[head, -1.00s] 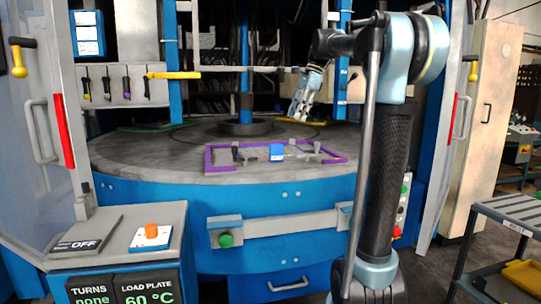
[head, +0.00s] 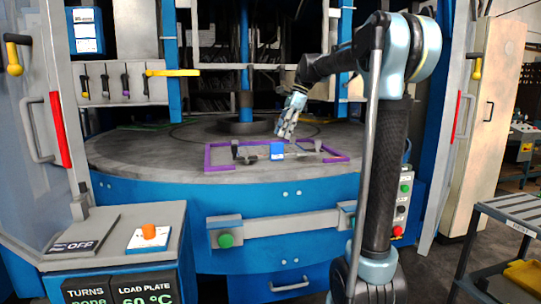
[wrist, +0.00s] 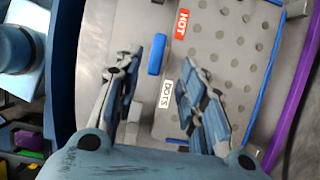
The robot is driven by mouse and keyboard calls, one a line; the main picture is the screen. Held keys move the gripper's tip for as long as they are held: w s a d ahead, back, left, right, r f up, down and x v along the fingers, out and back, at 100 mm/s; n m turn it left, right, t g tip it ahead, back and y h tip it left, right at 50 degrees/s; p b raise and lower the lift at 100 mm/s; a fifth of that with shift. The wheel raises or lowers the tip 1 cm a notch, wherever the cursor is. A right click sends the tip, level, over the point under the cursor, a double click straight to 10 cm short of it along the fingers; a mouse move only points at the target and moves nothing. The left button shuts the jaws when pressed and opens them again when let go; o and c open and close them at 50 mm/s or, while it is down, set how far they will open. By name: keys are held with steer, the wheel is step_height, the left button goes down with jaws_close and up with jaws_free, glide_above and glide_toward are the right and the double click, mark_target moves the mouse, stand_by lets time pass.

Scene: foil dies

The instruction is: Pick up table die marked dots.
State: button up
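The die marked DOTS (wrist: 226,62) is a flat grey plate with rows of round dark holes and blue edging in the wrist view. It carries a white DOTS label (wrist: 165,94), a red HOT tag (wrist: 182,24) and a blue bar (wrist: 157,54) at its left edge. My gripper (wrist: 158,66) is open, its fingers on either side of the bar and label, holding nothing. In the head view my gripper (head: 284,134) hangs over the round table (head: 140,155), just above a small blue block (head: 277,151). I cannot tell the die's holes there.
A purple frame (head: 207,160) surrounds the blue block on the table, with dark upright pieces (head: 235,149) inside it. A green frame (head: 145,126) lies farther back. A central blue post (head: 245,92) rises behind. A control box (head: 112,232) stands at front left.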

mark_target(277, 144)
steer(key=shift+s+a+x, duration=0.1)
steer(key=shift+s+x, duration=0.05)
steer(key=shift+x, duration=1.4)
steer(key=shift+s+a+x, duration=0.15)
steer(key=shift+x, duration=1.45)
steer(key=shift+r, duration=0.1)
jaws_close()
